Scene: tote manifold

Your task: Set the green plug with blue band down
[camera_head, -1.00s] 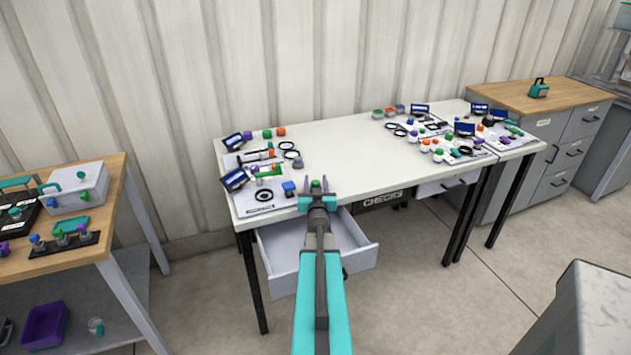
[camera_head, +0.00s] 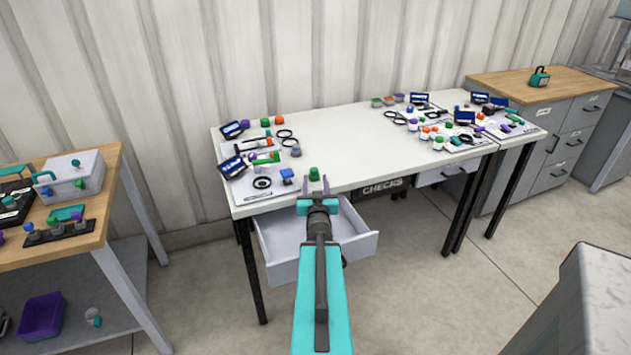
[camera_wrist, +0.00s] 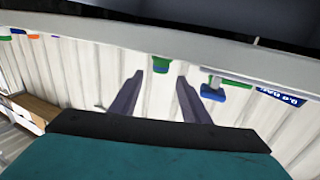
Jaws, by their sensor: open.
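The green plug with blue band (camera_head: 314,174) stands on the white table (camera_head: 350,160) near its front edge. In the wrist view the plug (camera_wrist: 161,64) shows its green body and a darker blue part, just beyond my fingertips and between their lines. My gripper (camera_head: 313,186) is open at the table's front edge, and its two fingers (camera_wrist: 160,78) hold nothing. The plug looks apart from both fingers.
A blue-topped part (camera_head: 287,176) stands close left of the plug, beside a sheet with a black ring (camera_head: 262,183). An open drawer (camera_head: 284,270) juts out below the table front. The table's middle is clear.

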